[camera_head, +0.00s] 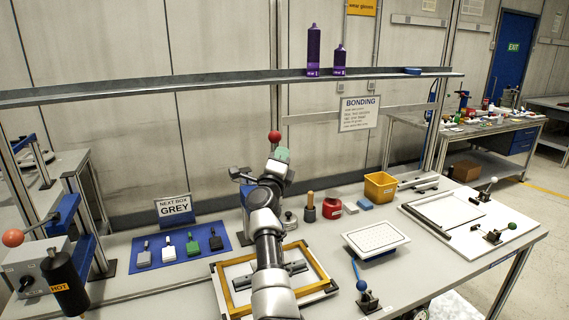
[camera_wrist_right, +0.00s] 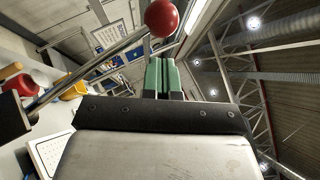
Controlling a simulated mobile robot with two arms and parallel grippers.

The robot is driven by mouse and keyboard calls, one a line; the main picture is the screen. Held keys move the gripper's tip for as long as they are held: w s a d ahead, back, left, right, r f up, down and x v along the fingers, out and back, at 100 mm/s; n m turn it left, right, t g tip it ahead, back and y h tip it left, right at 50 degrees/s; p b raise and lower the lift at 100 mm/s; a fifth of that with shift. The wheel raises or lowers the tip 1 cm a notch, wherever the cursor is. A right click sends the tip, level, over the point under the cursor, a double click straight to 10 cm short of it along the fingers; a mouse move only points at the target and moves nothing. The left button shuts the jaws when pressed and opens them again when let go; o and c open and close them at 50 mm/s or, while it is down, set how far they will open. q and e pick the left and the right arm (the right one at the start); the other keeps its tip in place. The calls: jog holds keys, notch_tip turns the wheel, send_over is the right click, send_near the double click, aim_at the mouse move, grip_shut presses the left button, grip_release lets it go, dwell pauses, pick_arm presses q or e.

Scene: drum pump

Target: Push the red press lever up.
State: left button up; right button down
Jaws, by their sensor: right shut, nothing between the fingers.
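The red ball knob of the press lever (camera_head: 274,136) shows just above my right gripper in the head view. In the right wrist view the red ball (camera_wrist_right: 161,17) sits on a slanting metal rod, just beyond the fingertips. My right gripper (camera_head: 282,154) has green fingertips; in the wrist view the fingertips (camera_wrist_right: 163,75) are shut together with nothing between them. They appear close to the rod; I cannot tell whether they touch it. My arm hides much of the press and the lower lever in the head view. My left gripper is not in view.
A yellow-framed tray (camera_head: 232,302) lies under my right arm. A blue mat (camera_head: 180,263) with several small tools lies left. A red pot (camera_head: 332,208), a yellow bin (camera_head: 380,186) and a white perforated plate (camera_head: 375,238) stand right. A shelf (camera_head: 200,87) spans above.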

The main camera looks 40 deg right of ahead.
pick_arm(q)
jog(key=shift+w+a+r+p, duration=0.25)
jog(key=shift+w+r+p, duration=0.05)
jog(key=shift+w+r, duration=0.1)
pick_arm(e)
jog(key=shift+w+d+r+n+y, duration=0.15)
jog(key=shift+w+r+n, duration=0.1)
jog(key=shift+w, duration=0.35)
jog(key=shift+w+a+r+n+y, duration=0.15)
jog(key=shift+w+n, duration=0.1)
jog(key=shift+w, duration=0.35)
jog(key=shift+d+r, duration=0.1)
jog(key=shift+r, duration=0.15)
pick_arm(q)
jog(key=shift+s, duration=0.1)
